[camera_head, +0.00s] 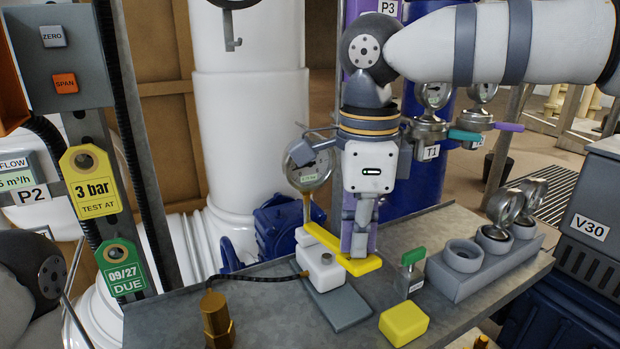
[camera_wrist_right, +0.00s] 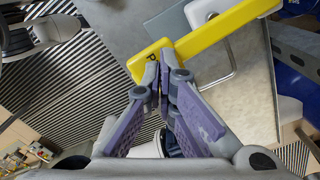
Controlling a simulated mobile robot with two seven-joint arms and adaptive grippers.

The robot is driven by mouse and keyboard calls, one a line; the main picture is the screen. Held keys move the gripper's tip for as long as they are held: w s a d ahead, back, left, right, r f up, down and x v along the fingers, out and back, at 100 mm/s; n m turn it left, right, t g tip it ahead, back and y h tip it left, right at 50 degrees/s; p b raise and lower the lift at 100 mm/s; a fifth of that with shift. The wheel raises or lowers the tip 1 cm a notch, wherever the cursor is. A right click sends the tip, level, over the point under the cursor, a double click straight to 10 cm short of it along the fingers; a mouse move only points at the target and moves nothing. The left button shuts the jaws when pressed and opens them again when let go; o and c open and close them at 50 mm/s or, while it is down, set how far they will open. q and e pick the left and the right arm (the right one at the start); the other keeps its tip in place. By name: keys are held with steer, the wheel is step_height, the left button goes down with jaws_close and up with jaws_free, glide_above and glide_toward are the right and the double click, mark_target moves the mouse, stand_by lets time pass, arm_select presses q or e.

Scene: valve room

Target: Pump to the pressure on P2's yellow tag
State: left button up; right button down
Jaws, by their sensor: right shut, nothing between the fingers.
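The yellow tag (camera_head: 90,185) at the left reads "3 bar TEST AT", beside the P2 label (camera_head: 32,192). The hand pump has a white body (camera_head: 321,268) on a grey base plate and a long yellow lever (camera_head: 320,240). In the right wrist view the lever (camera_wrist_right: 215,32) runs to an end marked "P". A gauge (camera_head: 308,168) stands behind the pump; its reading is too small to tell. My right gripper (camera_head: 358,250) is shut and empty, pointing down at the lever's near end. It also shows in the right wrist view (camera_wrist_right: 163,75); contact is unclear. My left gripper is not visible.
A black hose (camera_head: 262,278) runs from the pump to a brass fitting (camera_head: 217,320). Gauges with teal and purple handles hang behind.

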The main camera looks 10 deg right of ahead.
steer(key=shift+f, duration=1.55)
steer(key=shift+r, duration=2.55)
steer(key=shift+f, duration=2.6)
steer(key=shift+r, duration=2.6)
